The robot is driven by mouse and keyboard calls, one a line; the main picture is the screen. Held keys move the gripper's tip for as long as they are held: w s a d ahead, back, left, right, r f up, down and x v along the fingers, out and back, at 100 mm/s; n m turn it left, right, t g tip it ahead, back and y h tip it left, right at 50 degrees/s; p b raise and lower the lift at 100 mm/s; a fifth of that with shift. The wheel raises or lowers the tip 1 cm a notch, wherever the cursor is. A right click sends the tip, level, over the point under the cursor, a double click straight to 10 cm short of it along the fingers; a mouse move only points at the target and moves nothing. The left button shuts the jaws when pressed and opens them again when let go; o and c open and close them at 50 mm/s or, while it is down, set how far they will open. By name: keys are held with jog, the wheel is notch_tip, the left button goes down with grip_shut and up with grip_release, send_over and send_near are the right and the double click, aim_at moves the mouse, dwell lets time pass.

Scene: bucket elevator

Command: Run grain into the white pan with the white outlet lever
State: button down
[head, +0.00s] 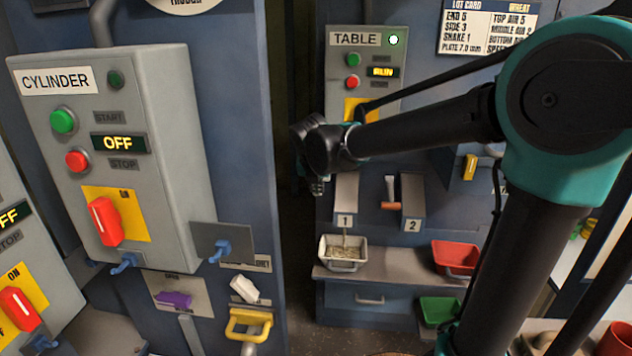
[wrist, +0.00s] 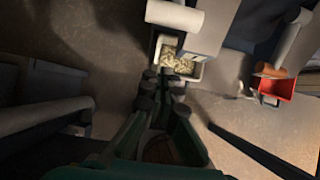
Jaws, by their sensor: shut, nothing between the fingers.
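The white pan (head: 344,262) stands on the ledge below the chute marked 1 (head: 346,200), with pale grain in it. A thin pale streak, like falling grain, runs from that chute to the pan. In the wrist view the white pan (wrist: 197,73) with grain lies just beyond my fingertips. A thick white handle (wrist: 175,14), apparently the white outlet lever, is beside the chute at the top; in the head view my gripper seems to hide it. My gripper (head: 317,186) is shut and empty, at the left of chute 1; its dark fingers (wrist: 163,88) show in the wrist view.
A red pan (head: 455,257) stands to the right, near chute 2 (head: 412,203) and its orange-tipped lever (head: 391,192). A green pan (head: 440,310) is lower. The CYLINDER panel (head: 110,150) reads OFF; the TABLE panel (head: 365,75) reads RUN. Another white handle (head: 244,289) is on the left machine.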

jog(key=shift+w+d+f, duration=0.1)
jog(key=shift+w, duration=2.2)
jog(key=shift+w+r, duration=0.3)
jog(key=shift+r, duration=0.35)
jog(key=shift+w+r, duration=0.3)
jog(key=shift+r, duration=0.3)
